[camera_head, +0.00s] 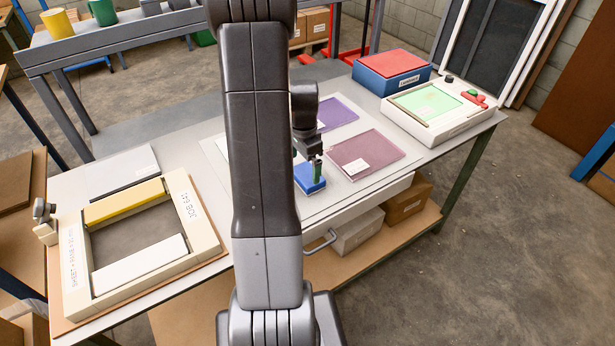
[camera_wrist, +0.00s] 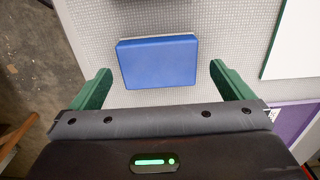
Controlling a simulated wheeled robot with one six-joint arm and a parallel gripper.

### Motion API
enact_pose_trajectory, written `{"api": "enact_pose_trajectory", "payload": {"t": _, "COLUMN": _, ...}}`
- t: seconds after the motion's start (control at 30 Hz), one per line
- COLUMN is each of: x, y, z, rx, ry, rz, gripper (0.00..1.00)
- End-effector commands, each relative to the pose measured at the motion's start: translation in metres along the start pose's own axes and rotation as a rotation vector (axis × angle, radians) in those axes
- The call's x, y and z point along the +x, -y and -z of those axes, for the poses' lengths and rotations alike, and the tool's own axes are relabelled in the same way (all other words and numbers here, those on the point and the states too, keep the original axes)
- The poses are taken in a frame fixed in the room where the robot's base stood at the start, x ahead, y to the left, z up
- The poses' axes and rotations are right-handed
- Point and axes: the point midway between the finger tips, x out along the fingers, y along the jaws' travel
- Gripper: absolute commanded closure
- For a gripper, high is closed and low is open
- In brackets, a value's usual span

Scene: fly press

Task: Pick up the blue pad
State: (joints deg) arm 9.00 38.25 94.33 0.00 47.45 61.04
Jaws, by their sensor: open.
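The blue pad (camera_wrist: 158,61) is a small flat block lying on a light textured surface. In the wrist view it sits ahead of and between the two green fingers of my gripper (camera_wrist: 155,85), with a gap on each side. The fingers are open and nothing is held between them. In the head view the blue pad (camera_head: 309,178) is just right of my arm, with my gripper (camera_head: 317,168) close above it. My arm hides part of the table left of the pad.
A purple sheet (camera_head: 338,113) and a mauve sheet (camera_head: 365,151) lie near the pad. A cream frame (camera_head: 206,220) is at left. A blue box with a red top (camera_head: 391,72) and a control box (camera_head: 437,107) stand at right. A drawer handle (camera_head: 321,241) sticks out in front.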

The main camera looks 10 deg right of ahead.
Motion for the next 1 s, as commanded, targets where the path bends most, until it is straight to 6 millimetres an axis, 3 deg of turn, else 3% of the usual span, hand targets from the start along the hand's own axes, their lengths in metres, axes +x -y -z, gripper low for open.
{"api": "enact_pose_trajectory", "payload": {"t": 0.43, "x": 0.046, "y": -0.003, "z": 0.003, "rx": 0.000, "ry": 0.001, "rz": -0.001, "gripper": 0.00}}
{"api": "enact_pose_trajectory", "payload": {"t": 0.77, "x": 0.052, "y": -0.003, "z": 0.004, "rx": 0.000, "ry": 0.000, "rz": 0.001, "gripper": 0.00}}
{"api": "enact_pose_trajectory", "payload": {"t": 0.93, "x": 0.051, "y": -0.003, "z": 0.004, "rx": 0.000, "ry": 0.000, "rz": 0.001, "gripper": 0.33}}
{"api": "enact_pose_trajectory", "payload": {"t": 1.0, "x": 0.051, "y": -0.003, "z": 0.004, "rx": 0.000, "ry": 0.000, "rz": 0.001, "gripper": 0.34}}
